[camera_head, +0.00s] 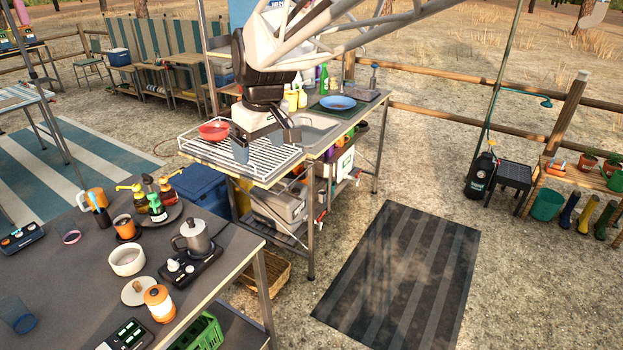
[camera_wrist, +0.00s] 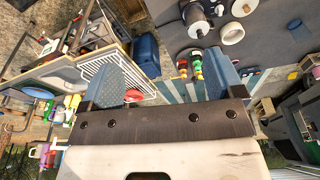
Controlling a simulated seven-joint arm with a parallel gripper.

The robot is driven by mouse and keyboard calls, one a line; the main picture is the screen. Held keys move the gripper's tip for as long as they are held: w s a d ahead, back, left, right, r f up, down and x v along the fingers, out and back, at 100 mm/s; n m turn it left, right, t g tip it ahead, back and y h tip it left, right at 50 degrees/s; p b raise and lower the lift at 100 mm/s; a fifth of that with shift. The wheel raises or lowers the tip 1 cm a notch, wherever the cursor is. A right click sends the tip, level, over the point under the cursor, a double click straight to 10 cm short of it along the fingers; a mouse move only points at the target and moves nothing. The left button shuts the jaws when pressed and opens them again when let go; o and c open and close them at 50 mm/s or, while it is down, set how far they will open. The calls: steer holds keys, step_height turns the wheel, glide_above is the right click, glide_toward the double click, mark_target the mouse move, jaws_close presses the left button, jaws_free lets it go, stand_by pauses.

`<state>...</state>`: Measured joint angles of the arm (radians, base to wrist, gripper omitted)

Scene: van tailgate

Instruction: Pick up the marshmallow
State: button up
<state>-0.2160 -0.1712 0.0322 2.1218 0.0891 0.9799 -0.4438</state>
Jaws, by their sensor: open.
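I cannot make out a marshmallow for certain in either view. Small white shapes (camera_head: 173,266) sit on the black burner (camera_head: 205,266) in front of the moka pot (camera_head: 192,238); they are too small to tell apart from knobs. My gripper (camera_head: 265,146) is over the wire drying rack (camera_head: 225,153), to the right of the red bowl (camera_head: 214,131) in the head view. In the wrist view its two blue-grey fingers stand wide apart (camera_wrist: 167,78), with nothing visible between them.
A dark table (camera_head: 80,285) at front left holds a white bowl (camera_head: 127,260), an orange jar (camera_head: 159,303), a round lid (camera_head: 138,291) and a tray of bottles (camera_head: 157,207). A blue plate (camera_head: 338,103) lies on the sink counter. The striped mat (camera_head: 405,275) is clear.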

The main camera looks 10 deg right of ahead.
steer(key=s+d+f+m, duration=0.2)
steer(key=s+d, duration=0.2)
steer(key=s, duration=0.4)
steer(key=s+d+f+m, duration=0.2)
steer(key=s+d, duration=0.3)
steer(key=s, duration=0.4)
steer(key=s+d+f+m+h, duration=0.1)
steer(key=s+d+f+m, duration=0.2)
steer(key=s, duration=0.5)
steer(key=shift+s+d+f+t, duration=0.3)
steer(key=shift+d+f+t, duration=0.15)
steer(key=shift+d, duration=0.45)
steer(key=shift+o, duration=0.3)
